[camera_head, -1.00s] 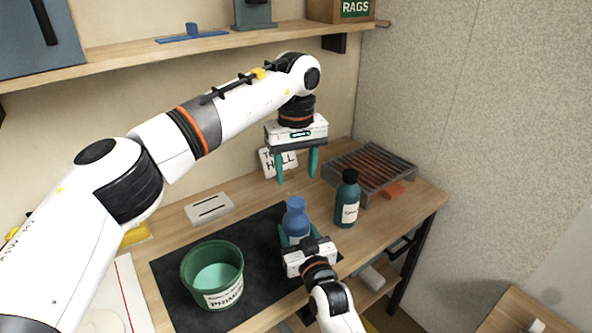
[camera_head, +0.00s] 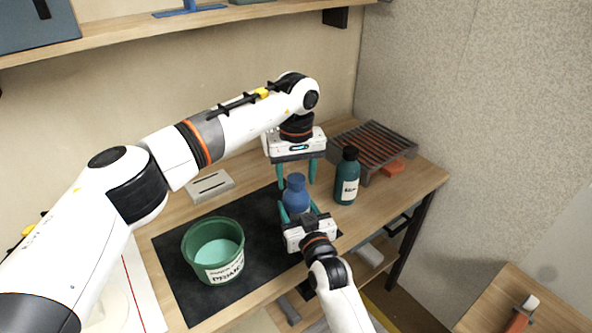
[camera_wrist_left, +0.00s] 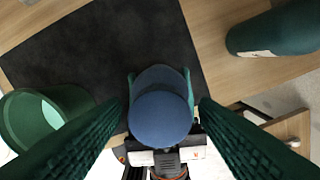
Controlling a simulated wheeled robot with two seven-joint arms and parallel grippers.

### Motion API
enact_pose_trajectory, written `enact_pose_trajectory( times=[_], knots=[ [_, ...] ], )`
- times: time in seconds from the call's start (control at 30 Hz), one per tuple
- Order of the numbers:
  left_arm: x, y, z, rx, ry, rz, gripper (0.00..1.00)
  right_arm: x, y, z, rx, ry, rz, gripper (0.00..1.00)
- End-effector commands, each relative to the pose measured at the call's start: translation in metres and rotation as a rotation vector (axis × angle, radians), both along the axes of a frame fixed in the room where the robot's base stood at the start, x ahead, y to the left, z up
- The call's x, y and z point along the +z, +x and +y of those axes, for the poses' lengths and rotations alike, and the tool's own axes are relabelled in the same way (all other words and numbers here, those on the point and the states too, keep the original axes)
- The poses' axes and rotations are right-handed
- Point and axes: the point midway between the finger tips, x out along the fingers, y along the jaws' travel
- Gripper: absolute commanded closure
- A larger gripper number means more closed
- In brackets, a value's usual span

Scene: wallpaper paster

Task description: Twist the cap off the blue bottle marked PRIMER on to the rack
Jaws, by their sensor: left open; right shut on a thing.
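The blue bottle (camera_head: 296,199) stands upright on the dark mat, its blue cap (camera_head: 296,181) on top. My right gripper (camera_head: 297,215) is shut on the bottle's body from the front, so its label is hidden. My left gripper (camera_head: 297,180) is open and points down just above and behind the cap. In the left wrist view the cap (camera_wrist_left: 160,118) shows from above, between the two spread fingers, which do not appear to touch it.
A dark teal bottle (camera_head: 347,178) with a white label stands right of the blue bottle, before the rack. A green bucket (camera_head: 213,250) stands on the mat (camera_head: 180,277) at left. An orange block (camera_head: 392,168) lies beside the rack. A shelf (camera_head: 200,22) runs above the bench.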

Motion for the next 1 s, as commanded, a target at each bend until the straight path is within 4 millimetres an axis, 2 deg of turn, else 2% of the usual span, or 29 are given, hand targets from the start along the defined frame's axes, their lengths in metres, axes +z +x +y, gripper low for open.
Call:
enact_pose_trajectory(
  times=[0.07,0.3,0.37,0.57,0.67,0.77,1.0],
  knots=[
    [0.0000,0.0001,0.0002,0.000,0.000,0.000,0.45,-0.0011,-0.0001,-0.0003,0.000,-0.001,0.002,1.00],
    [0.0003,0.0001,0.0002,0.000,0.000,0.000,0.84,-0.0012,-0.0001,-0.0003,0.000,-0.001,0.003,1.00],
    [0.0004,0.0001,0.0002,0.000,0.001,0.000,0.91,-0.0012,-0.0001,-0.0003,0.000,-0.001,0.003,1.00],
    [0.0005,0.0001,0.0002,0.004,0.001,0.000,0.92,-0.0013,-0.0001,-0.0003,0.000,-0.001,0.003,1.00],
    [0.0006,0.0001,0.0003,0.061,0.001,0.000,0.92,-0.0013,-0.0001,-0.0003,0.000,-0.001,0.003,1.00],
    [0.0007,0.0003,0.0006,0.213,0.001,-0.002,0.92,-0.0013,-0.0002,-0.0003,0.000,-0.001,0.003,1.00],
    [0.0014,0.0001,0.0005,0.729,0.001,0.000,0.92,-0.0013,-0.0002,-0.0004,0.000,-0.001,0.003,1.00]
  ],
)
